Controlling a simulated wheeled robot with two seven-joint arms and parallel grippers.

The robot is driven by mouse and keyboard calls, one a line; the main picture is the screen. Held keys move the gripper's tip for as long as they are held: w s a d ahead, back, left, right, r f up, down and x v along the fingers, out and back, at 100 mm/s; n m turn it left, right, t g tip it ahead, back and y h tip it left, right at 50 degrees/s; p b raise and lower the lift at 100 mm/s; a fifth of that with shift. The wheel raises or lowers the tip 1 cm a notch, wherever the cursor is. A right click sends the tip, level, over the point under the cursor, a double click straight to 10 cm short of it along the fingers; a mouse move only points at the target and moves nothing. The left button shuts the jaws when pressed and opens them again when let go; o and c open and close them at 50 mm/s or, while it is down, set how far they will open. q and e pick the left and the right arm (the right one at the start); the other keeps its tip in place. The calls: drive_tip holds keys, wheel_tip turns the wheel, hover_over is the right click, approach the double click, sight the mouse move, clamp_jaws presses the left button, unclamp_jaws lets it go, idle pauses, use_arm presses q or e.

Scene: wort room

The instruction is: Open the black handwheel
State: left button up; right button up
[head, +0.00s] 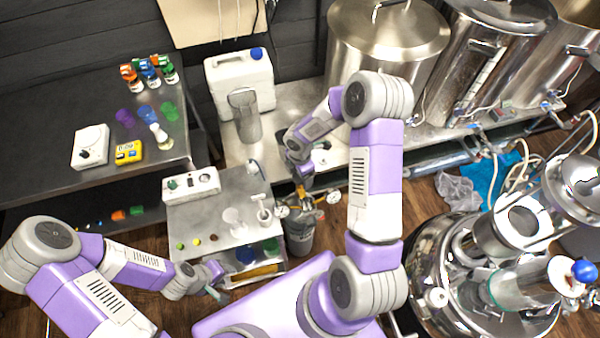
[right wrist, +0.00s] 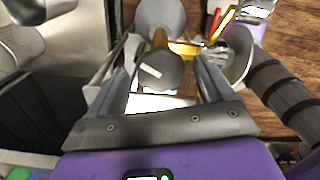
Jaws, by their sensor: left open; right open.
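My left gripper (head: 218,278) is open and empty, low beside the small steel cart.
The steel cart (head: 215,222) stands left of the cylinder, with a white device (head: 191,186) on it. A steel bench with large pots (head: 388,45) is behind. A shiny steel vessel (head: 430,255) stands at the right. A dark table (head: 60,120) fills the left.

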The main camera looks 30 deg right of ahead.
wheel_tip(320, 180, up, 8)
drive_tip(key=shift+f+p, duration=0.15)
drive_tip(key=shift+p, duration=0.35)
drive_tip(key=shift+f, duration=0.1)
idle(0.4)
